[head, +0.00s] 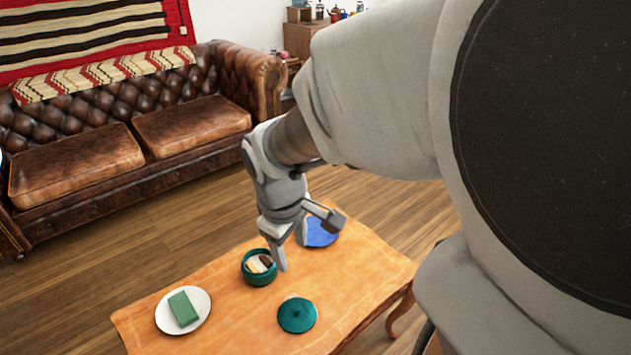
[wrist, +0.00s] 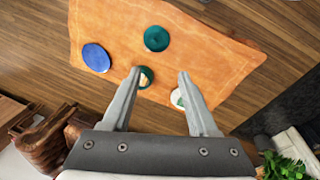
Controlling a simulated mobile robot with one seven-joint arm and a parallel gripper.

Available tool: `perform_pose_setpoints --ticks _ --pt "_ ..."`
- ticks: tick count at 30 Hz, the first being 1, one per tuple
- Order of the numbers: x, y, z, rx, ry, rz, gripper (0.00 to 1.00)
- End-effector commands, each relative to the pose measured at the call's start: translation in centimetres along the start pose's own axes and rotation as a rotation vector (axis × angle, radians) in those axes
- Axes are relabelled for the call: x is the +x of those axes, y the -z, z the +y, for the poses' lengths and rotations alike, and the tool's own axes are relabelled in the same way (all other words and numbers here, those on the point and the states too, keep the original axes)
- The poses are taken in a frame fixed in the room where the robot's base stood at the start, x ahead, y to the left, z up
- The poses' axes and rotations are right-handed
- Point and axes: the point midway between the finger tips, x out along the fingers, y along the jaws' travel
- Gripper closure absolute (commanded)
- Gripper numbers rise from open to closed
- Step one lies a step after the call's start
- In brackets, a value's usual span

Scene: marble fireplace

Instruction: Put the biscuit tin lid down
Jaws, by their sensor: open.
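The teal-green biscuit tin lid (head: 297,315) lies on the wooden table (head: 225,300), knob up, near the edge closest to me. It also shows in the wrist view (wrist: 157,38). The round green tin (head: 258,281) stands open behind it to the left, with light and dark biscuits inside. It shows in the wrist view (wrist: 150,72) beside the left finger. My gripper (wrist: 158,73) is open, with nothing between its fingers. It hangs above the table near the tin, apart from the lid. In the head view its fingers overlap the area just right of the tin.
A white plate (head: 205,302) with a green block (head: 184,308) is at the table's left. A blue round item (head: 321,232) is at the far right, partly hidden by my gripper. Bare tabletop lies between the plate and the lid. A brown leather sofa (head: 120,140) stands behind.

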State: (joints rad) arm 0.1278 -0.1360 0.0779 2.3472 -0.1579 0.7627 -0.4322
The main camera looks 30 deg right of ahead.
Motion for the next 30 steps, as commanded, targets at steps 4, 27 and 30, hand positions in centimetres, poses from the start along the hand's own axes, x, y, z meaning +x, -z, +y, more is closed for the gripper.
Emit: perform_pose_setpoints --ticks 4,27,30 --pt "-8.4 -1.3 -1.6 0.202 -0.071 0.223 0.4" --pt "-11.6 -5.0 -5.7 0.516 0.043 0.349 0.4" --pt "-12.3 -4.9 -5.6 0.515 0.043 0.349 0.4"
